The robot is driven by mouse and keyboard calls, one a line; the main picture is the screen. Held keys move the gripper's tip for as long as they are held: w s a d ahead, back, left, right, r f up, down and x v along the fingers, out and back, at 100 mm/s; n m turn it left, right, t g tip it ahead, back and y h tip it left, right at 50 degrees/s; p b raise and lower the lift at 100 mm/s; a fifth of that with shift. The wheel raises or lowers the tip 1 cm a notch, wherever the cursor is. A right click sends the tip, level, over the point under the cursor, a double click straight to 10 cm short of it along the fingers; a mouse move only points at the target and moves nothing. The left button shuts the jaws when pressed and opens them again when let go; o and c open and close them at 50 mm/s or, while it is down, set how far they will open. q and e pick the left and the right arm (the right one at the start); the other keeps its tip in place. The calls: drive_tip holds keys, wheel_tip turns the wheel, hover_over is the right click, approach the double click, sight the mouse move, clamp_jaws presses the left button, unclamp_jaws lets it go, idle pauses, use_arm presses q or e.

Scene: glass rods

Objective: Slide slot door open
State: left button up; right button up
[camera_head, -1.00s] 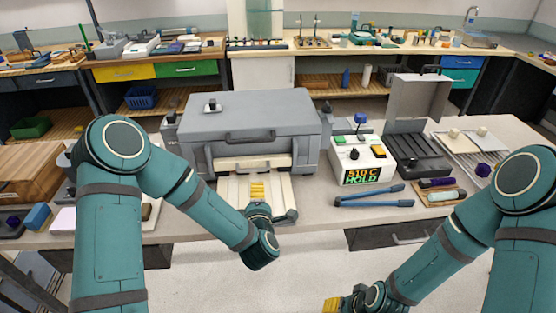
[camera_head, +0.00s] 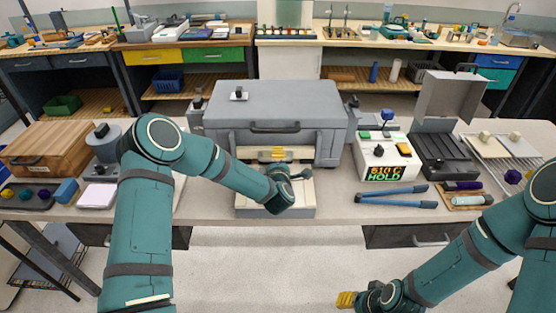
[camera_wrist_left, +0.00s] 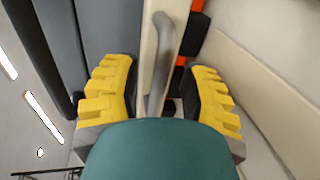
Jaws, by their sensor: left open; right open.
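The grey furnace (camera_head: 275,108) stands on the bench with a cream slot front below its lid handle. The slot door (camera_wrist_left: 152,60) shows in the left wrist view as a cream panel with a grey bar handle (camera_wrist_left: 161,60). My left gripper (camera_head: 272,155) is at the slot front. In the left wrist view its yellow fingers (camera_wrist_left: 160,105) are open, one on each side of the handle and apart from it. An orange strip shows beside the panel. My right gripper (camera_head: 346,300) is open and empty, low in front of the bench; its fingers are small in view.
A controller box (camera_head: 388,158) reading 510 C HOLD stands right of the furnace. Blue-handled tongs (camera_head: 392,196) lie in front of it. A black open case (camera_head: 447,155) is farther right. A wooden box (camera_head: 48,150) is at the left. The bench front between furnace and tongs is clear.

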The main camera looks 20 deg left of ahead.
use_arm(q)
drive_tip(key=shift+w, duration=0.2)
clamp_jaws()
wheel_tip(320, 180, up, 4)
drive_tip(key=shift+r+p, duration=0.1)
drive_tip(key=shift+p, duration=0.45)
drive_tip(key=shift+f, duration=0.2)
unclamp_jaws()
